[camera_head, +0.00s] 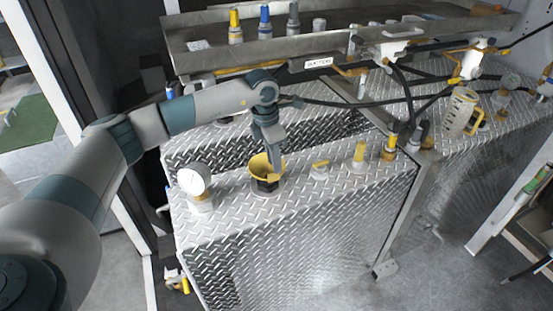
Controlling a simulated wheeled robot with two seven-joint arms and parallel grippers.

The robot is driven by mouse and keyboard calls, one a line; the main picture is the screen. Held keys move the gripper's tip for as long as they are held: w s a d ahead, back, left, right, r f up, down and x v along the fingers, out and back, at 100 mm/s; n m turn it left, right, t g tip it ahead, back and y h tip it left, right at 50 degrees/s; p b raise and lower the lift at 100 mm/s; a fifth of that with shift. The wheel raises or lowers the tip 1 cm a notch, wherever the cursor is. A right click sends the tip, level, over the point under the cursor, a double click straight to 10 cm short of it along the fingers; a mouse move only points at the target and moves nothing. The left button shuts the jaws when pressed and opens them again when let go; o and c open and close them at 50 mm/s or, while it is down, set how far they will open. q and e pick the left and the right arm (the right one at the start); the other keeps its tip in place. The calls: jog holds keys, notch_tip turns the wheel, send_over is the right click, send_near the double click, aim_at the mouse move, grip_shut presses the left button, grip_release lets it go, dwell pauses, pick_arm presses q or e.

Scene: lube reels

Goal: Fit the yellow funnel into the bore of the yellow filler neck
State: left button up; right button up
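The yellow funnel (257,168) is upright over a dark and grey fitting (265,187) on the diamond-plate tank top. My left gripper (274,172) reaches down from above at the funnel's right side. Its fingers appear closed on the funnel's wall or a yellow tab there. The funnel's lower end and the bore under it are hidden, so I cannot tell how deep it sits. My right gripper is not in view.
A white-faced gauge (194,181) stands left of the funnel. A low yellow-handled fitting (320,168) and a yellow-capped neck (360,153) stand to its right. A clear jug (459,111) is farther right. Black hoses (345,103) and a metal tray (340,36) lie behind.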

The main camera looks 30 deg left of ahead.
pick_arm(q)
jog(key=shift+r, duration=0.4)
notch_tip(320, 180, up, 12)
jog(key=s+b, duration=0.1)
jog(key=b, duration=0.3)
jog(key=shift+a+f+b, duration=0.2)
jog(key=shift+a+b, duration=0.2)
jog(key=shift+a, duration=0.05)
